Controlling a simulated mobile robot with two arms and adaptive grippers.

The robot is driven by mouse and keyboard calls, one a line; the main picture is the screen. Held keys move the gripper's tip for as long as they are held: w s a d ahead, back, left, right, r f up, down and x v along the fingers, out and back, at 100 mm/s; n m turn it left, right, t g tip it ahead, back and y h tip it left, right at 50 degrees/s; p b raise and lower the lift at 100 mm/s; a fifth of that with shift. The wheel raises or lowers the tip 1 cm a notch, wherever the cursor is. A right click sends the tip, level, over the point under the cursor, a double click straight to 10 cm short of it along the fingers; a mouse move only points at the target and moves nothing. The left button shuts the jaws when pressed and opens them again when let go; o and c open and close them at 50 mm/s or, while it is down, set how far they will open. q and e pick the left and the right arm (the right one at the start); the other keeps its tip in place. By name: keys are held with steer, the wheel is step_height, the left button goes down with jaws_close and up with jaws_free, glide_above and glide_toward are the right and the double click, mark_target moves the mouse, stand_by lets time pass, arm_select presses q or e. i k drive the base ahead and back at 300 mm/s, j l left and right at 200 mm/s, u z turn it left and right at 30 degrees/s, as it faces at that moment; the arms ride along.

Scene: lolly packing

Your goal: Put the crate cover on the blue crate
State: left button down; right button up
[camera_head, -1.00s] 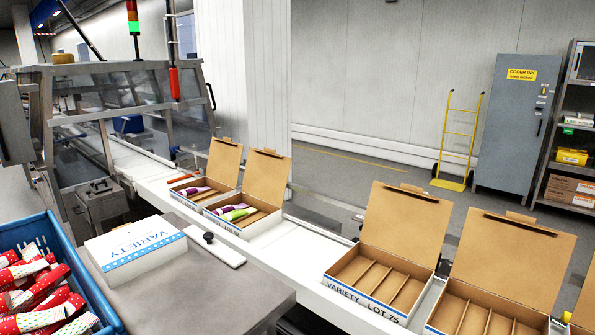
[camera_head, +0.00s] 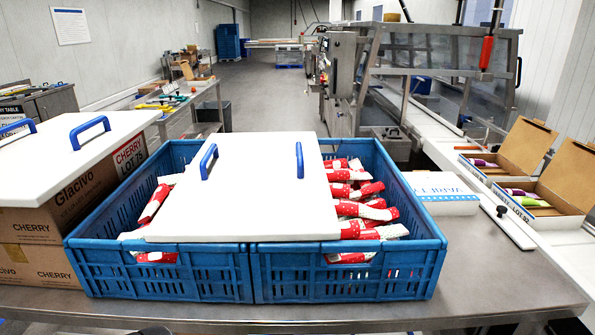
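Two blue crates (camera_head: 345,283) stand side by side on the metal table, with a seam between their front walls. Red-and-white wrapped lollies (camera_head: 362,210) show at the right side, and a few more show at the left. A white cover (camera_head: 250,205) with two blue handles lies across the middle of both crates. Its front edge rests at the front rims, and lollies stay uncovered on both sides. Another white cover (camera_head: 60,165) with blue handles lies on cardboard boxes (camera_head: 75,205) marked CHERRY at the left. Neither of my grippers is in view.
A white VARIETY box (camera_head: 440,192) and a white bar with a black knob (camera_head: 507,227) lie right of the crates. Open cartons (camera_head: 550,190) stand on the conveyor at the right. A side table with tools (camera_head: 180,103) stands behind left. The table's right front is clear.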

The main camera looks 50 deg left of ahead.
mark_target(247, 187)
steer(key=k+j, duration=0.85)
steer(key=k, duration=0.25)
steer(key=k+j, duration=0.45)
steer(key=k+z, duration=0.05)
steer(key=k, duration=0.05)
